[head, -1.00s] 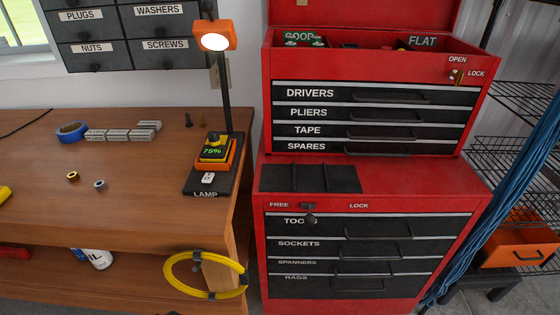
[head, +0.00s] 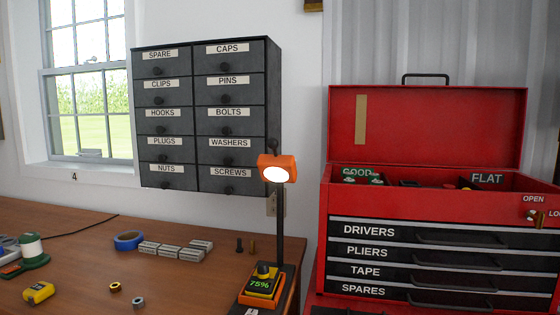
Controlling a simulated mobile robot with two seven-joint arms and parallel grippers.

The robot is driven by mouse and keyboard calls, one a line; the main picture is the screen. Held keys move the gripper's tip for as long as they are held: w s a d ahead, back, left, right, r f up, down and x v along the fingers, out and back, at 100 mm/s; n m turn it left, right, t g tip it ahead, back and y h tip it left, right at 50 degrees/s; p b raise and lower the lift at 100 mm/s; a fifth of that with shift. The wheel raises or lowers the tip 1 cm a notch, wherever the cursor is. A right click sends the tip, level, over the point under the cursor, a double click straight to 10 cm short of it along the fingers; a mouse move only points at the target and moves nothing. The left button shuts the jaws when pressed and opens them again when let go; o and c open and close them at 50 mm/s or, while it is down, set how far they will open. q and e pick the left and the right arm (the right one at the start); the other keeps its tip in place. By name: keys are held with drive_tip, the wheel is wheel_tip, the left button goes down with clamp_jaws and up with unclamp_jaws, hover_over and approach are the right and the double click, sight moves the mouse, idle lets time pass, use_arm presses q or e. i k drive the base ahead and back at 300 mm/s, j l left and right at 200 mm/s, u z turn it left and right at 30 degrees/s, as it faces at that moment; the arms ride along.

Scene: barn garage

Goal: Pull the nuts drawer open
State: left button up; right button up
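The nuts drawer (head: 165,182) is the bottom left drawer of a dark grey wall cabinet (head: 273,100) above the workbench. It has a white NUTS label and a small dark round knob, and it looks shut, flush with the drawers around it. The PLUGS drawer (head: 165,154) is right above it and the SCREWS drawer (head: 228,187) is to its right. Neither of my grippers shows in the head view.
The wooden bench (head: 75,265) stands below the cabinet. A lit orange lamp (head: 277,168) on a dark post stands in front of the cabinet's lower right. Blue tape (head: 129,240) and small metal blocks (head: 175,249) lie on the bench. A red tool chest (head: 425,130) stands right.

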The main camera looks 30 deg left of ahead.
sight(163, 176)
drive_tip(key=u, duration=1.5)
drive_tip(key=i+j+u, duration=0.15)
drive_tip(key=j+u, duration=0.15)
drive_tip(key=i+j+u, duration=0.3)
drive_tip(key=k+j, duration=0.05)
drive_tip(key=k, duration=0.05)
